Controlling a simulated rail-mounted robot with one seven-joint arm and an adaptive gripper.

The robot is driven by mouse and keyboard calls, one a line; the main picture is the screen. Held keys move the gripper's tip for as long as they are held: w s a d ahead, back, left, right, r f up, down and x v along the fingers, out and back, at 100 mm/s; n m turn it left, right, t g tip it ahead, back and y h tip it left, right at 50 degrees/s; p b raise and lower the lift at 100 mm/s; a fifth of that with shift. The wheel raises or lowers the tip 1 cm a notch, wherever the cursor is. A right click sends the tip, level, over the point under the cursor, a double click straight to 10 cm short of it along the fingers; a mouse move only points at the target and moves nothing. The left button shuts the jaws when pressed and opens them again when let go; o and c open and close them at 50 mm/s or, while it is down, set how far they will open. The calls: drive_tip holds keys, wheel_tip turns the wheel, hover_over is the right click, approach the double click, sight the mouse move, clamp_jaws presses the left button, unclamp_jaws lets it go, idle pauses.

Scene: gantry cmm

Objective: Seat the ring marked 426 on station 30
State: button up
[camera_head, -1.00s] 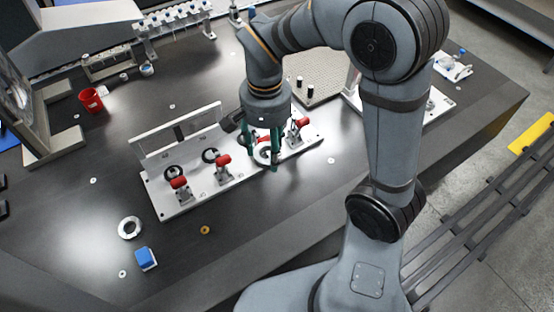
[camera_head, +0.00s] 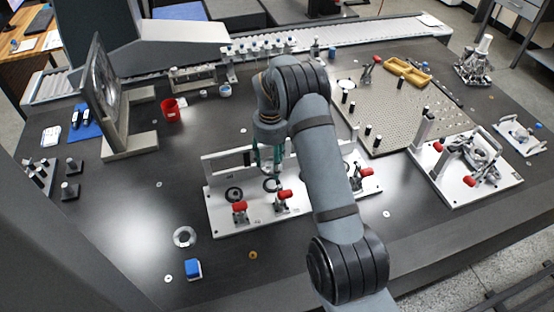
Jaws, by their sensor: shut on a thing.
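My gripper (camera_head: 267,164) points down, with its green fingers over the back of the white fixture plate (camera_head: 222,222). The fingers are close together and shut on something. The held thing is too small and covered to make out, and I cannot tell whether it is the ring marked 426. The plate has a row of stations with red-handled clamps. Black rings show at the left station (camera_head: 233,194) and the one beside it (camera_head: 271,184). My arm hides the plate further right. No number is readable, so I cannot tell which station is 30.
A loose metal ring (camera_head: 184,236), a blue block (camera_head: 194,269) and a small brass ring (camera_head: 253,255) lie in front. A perforated plate (camera_head: 395,115) and a second clamp fixture (camera_head: 425,160) are at right.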

sight(272, 183)
drive_tip(key=shift+a+f+b, duration=0.1)
drive_tip(key=shift+f+b, duration=1.6)
drive_tip(key=shift+f, duration=1.8)
drive_tip(key=shift+b, duration=0.9)
drive_tip(key=shift+f+b, duration=0.65)
drive_tip(key=shift+b, duration=0.15)
